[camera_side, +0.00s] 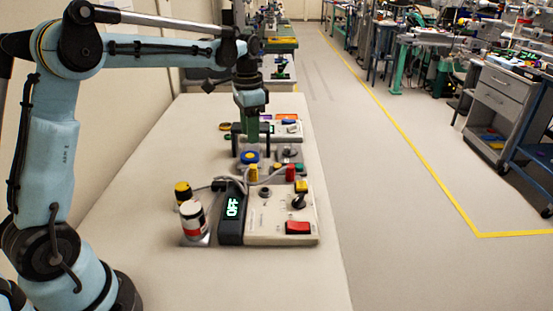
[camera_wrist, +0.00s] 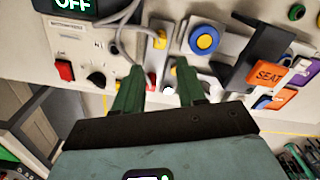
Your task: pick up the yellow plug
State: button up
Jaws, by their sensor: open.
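The yellow plug (camera_side: 253,172) stands among cables just beyond the box with the OFF display, left of the red plug (camera_side: 290,173). In the wrist view the yellow plug (camera_wrist: 159,40) lies above the gap between my fingertips, with a grey cable beside it. My gripper (camera_side: 252,152) hangs above and a little beyond the plug in the side view, fingers pointing down. In the wrist view my gripper's two green fingers (camera_wrist: 159,68) are spread apart, and nothing is held between them. The plug's lower end is hard to make out.
The OFF-display box (camera_side: 260,225) has a red switch (camera_side: 298,227) and black knob. A blue round knob (camera_side: 249,157) sits close beyond the plug. A white-and-red cylinder (camera_side: 194,220) and a yellow-topped black one (camera_side: 183,191) stand left. The near bench top (camera_side: 235,280) is clear.

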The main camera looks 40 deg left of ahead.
aim_at(253, 166)
notch_tip(253, 166, down, 12)
jog(key=shift+w+r, duration=0.1)
dwell(0.5)
grip_shut()
